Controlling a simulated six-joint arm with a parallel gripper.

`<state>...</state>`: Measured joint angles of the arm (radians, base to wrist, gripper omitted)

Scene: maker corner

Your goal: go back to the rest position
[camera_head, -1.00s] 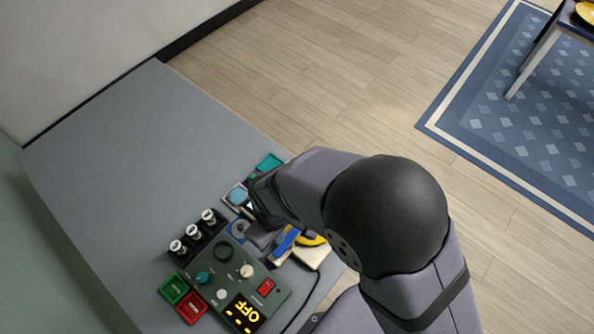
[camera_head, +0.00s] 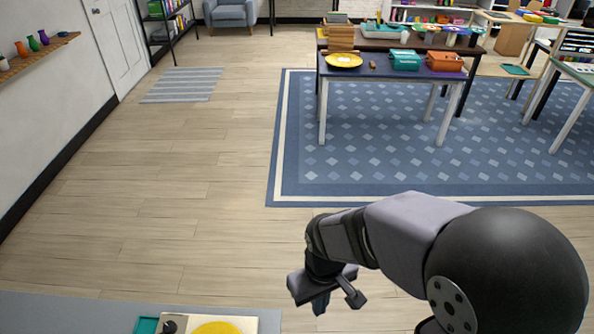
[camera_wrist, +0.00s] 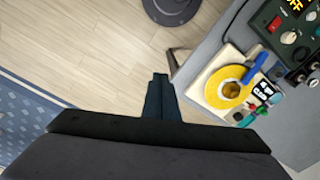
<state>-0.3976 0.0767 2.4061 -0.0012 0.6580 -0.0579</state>
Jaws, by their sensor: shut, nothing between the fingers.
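My gripper (camera_head: 321,304) hangs at the end of the arm in the lower right of the head view, out over the floor and to the right of the grey bench. Its fingers are together and hold nothing. In the wrist view the closed fingers (camera_wrist: 160,84) point up the picture over bare wooden floor, apart from the bench edge on the right.
The grey bench (camera_head: 48,309) is at lower left. On it, a cream board with a yellow disc (camera_head: 217,328) shows; the wrist view also has the control box (camera_wrist: 284,25). A blue rug (camera_head: 400,175) with tables lies beyond. Open floor (camera_head: 190,215) is between.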

